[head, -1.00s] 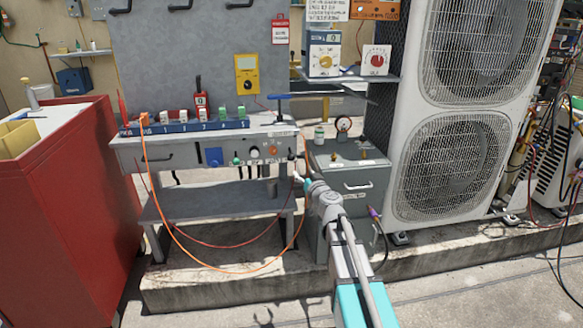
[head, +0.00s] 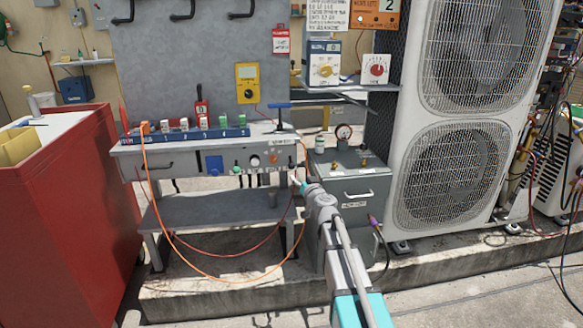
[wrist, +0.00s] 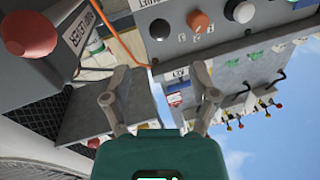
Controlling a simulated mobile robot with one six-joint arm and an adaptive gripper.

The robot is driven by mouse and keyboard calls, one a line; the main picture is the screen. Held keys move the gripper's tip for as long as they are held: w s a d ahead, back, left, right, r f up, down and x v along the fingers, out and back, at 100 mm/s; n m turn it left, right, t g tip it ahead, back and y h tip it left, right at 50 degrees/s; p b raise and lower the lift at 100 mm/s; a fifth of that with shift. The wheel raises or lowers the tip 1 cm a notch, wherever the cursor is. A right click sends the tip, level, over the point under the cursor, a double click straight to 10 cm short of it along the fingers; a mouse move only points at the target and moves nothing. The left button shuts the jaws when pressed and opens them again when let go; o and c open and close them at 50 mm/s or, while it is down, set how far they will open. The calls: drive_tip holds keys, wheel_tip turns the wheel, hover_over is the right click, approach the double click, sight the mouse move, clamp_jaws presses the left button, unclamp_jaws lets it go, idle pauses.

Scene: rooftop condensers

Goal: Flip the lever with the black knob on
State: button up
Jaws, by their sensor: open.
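A black knob (wrist: 160,26) shows at the top middle of the wrist view, on the grey panel beside an orange knob (wrist: 198,21) and a white knob (wrist: 241,10). I cannot tell which way its lever stands. In the head view this panel (head: 200,163) is the bench front, and my gripper (head: 300,184) is by its right end, hiding part of that area. In the wrist view my gripper (wrist: 161,68) is open with nothing between its fingers. The black knob lies beyond the fingertips, apart from them.
A grey cabinet (head: 350,215) with a gauge on top stands right of the bench, close to my gripper. A large condenser (head: 450,130) is farther right. An orange cable (head: 200,270) loops in front of the bench. A red cabinet (head: 75,210) stands at the left.

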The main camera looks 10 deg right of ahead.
sight(293, 168)
drive_tip(key=w, duration=0.3)
drive_tip(key=w+a, duration=0.1)
drive_tip(key=w, duration=0.2)
drive_tip(key=w+a, duration=0.1)
drive_tip(key=w, duration=0.2)
drive_tip(key=shift+w, duration=0.4)
drive_tip(key=shift+c, duration=0.3)
clamp_jaws()
